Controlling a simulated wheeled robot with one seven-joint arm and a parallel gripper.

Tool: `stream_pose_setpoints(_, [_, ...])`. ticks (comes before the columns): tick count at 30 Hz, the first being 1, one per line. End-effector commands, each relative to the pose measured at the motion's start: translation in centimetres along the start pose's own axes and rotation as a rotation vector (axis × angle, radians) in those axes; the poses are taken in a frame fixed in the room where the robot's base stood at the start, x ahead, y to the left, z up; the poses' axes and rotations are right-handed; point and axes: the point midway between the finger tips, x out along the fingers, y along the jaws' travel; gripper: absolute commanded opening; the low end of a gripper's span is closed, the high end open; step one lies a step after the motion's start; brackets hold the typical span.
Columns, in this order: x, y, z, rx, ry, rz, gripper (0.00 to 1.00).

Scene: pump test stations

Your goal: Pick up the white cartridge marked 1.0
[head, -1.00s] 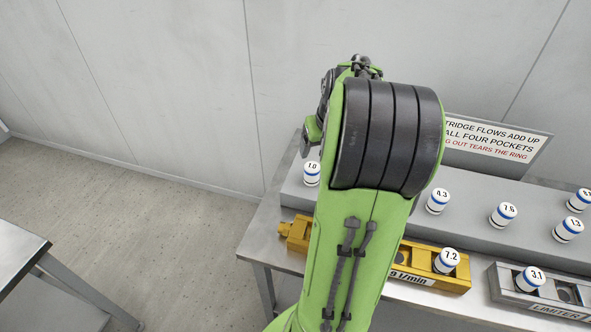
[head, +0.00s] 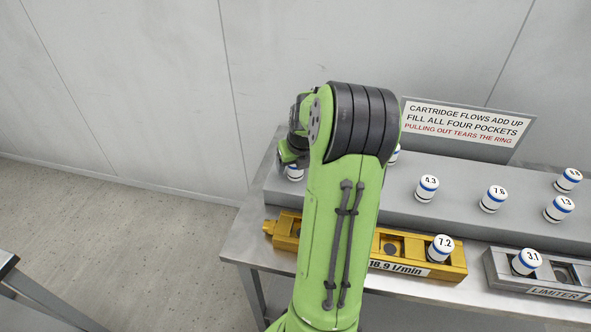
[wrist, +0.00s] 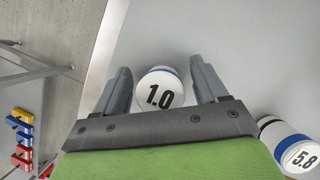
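The white cartridge marked 1.0 (wrist: 160,90) has a blue band and stands between the two fingers of my gripper (wrist: 160,84) in the wrist view. The fingers are open, one on each side of it, with a gap visible at the right finger; contact at the left is hard to tell. In the head view my gripper (head: 290,156) is over the left end of the grey shelf (head: 330,187). It hides most of the cartridge (head: 295,174) there; only its lower part shows.
A cartridge marked 5.8 (wrist: 299,153) stands close to the gripper's right in the wrist view. Cartridges marked 4.3 (head: 427,188) and 7.6 (head: 493,199) stand further right on the shelf. A yellow block (head: 287,232) and a grey limiter block (head: 497,270) sit in front. A sign (head: 467,128) stands behind.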

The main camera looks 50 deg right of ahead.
Motion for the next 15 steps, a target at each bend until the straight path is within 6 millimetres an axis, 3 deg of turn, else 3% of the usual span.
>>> stream_pose_setpoints(1, [-0.03,0.0,0.0,0.0,0.0,0.0,0.64])
stream_pose_setpoints(10, [-0.04,0.0,-0.02,0.0,0.001,0.0,0.18])
stream_pose_setpoints(15, [-0.06,0.0,0.0,0.0,0.0,0.0,0.15])
